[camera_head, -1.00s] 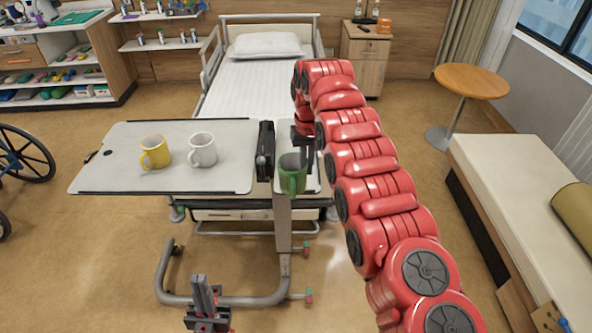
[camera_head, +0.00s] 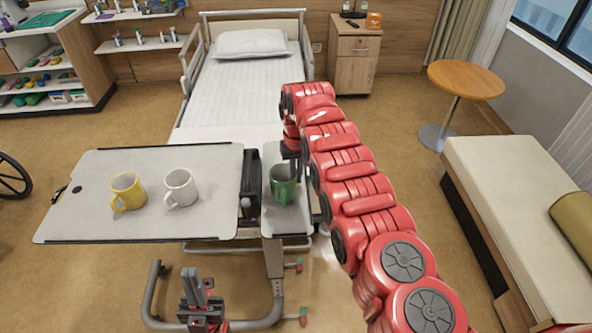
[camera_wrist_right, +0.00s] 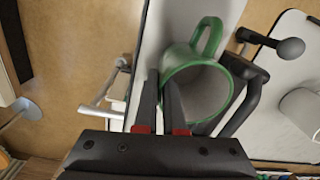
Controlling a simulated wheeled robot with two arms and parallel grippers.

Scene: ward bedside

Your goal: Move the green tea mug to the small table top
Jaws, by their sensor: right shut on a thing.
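The green mug (camera_head: 283,187) is upright at the small table top (camera_head: 289,218), the narrow grey panel right of the large top. My right gripper (camera_head: 291,152) reaches it from behind in the head view. In the right wrist view my right gripper (camera_wrist_right: 160,100) is shut on the mug's wall, and the green mug (camera_wrist_right: 228,72) shows its open rim and handle. The small top (camera_wrist_right: 160,35) lies beneath it; I cannot tell whether the mug touches it. My left gripper (camera_head: 201,290) is low in front of the table, its jaw opening unclear.
A yellow mug (camera_head: 127,190) and a white mug (camera_head: 180,186) stand on the large top (camera_head: 90,225). A black bracket (camera_head: 250,190) sits between the two tops. The bed (camera_head: 240,90) is behind, a round wooden table (camera_head: 466,78) and couch (camera_head: 520,190) to the right.

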